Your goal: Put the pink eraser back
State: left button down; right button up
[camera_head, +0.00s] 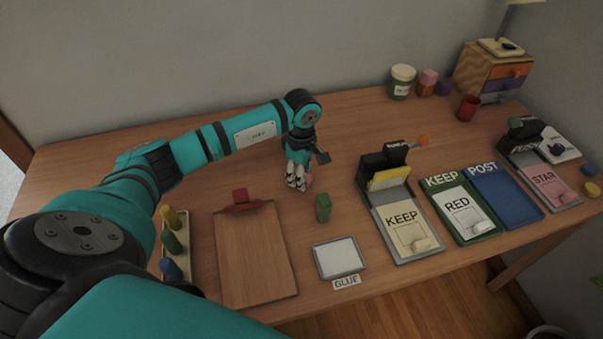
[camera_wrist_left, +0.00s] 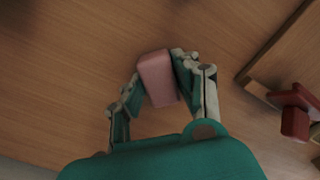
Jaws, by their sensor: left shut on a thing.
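The pink eraser (camera_wrist_left: 158,78) is a small rounded block between the fingers of my left gripper (camera_wrist_left: 158,88) in the left wrist view. The fingers are shut on its two sides. In the head view my left gripper (camera_head: 298,180) points down over the middle of the table, behind the green block. Only a bit of pink eraser (camera_head: 309,179) shows beside the fingers there. I cannot tell whether the eraser touches the table. My right gripper is not in view.
A green block (camera_head: 323,207) stands just in front of the gripper. A clipboard (camera_head: 255,255) lies to the left, beside a wooden peg rack (camera_head: 186,265). A glue pad (camera_head: 339,258) is at the front. A stamping device (camera_head: 384,170) stands to the right. A jar (camera_head: 402,82) and small blocks (camera_head: 428,78) are at the back.

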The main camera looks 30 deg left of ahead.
pick_arm(q)
jog(key=shift+f, duration=0.1)
jog(key=c, duration=1)
grip_release()
jog(key=shift+o, duration=0.2)
jog(key=shift+r, duration=0.3)
jog(key=shift+w+r, duration=0.1)
jog(key=shift+r, duration=0.25)
notch_tip(320, 180, up, 11)
jog(key=b, duration=0.1)
jog(key=shift+r, duration=0.1)
